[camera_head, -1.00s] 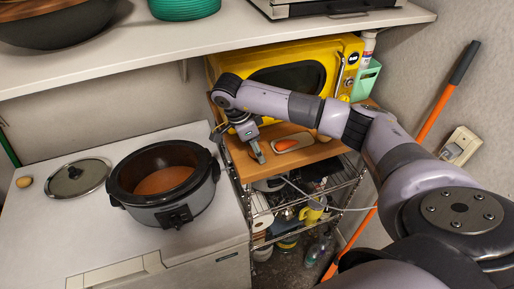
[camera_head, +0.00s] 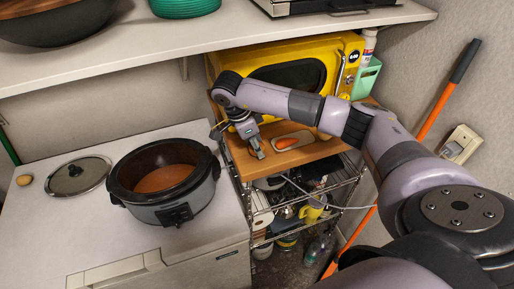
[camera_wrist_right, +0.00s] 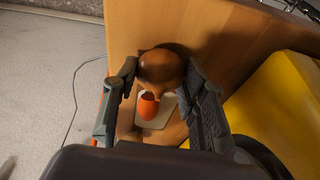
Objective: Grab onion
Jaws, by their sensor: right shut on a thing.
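A round brown onion (camera_wrist_right: 160,66) sits between the two fingers of my right gripper (camera_head: 257,152) in the right wrist view. The fingers touch it on both sides, and the gripper is shut on it. In the head view the gripper is low over the left part of the wooden shelf top (camera_head: 306,153), and the onion is hidden there. My left gripper is not in view.
An orange item (camera_head: 287,142) lies on a small white board beside the gripper. A yellow microwave (camera_head: 345,75) stands behind. A slow cooker (camera_head: 165,185), a lid (camera_head: 78,178) and a small round tan item (camera_head: 24,180) are on the white surface at left.

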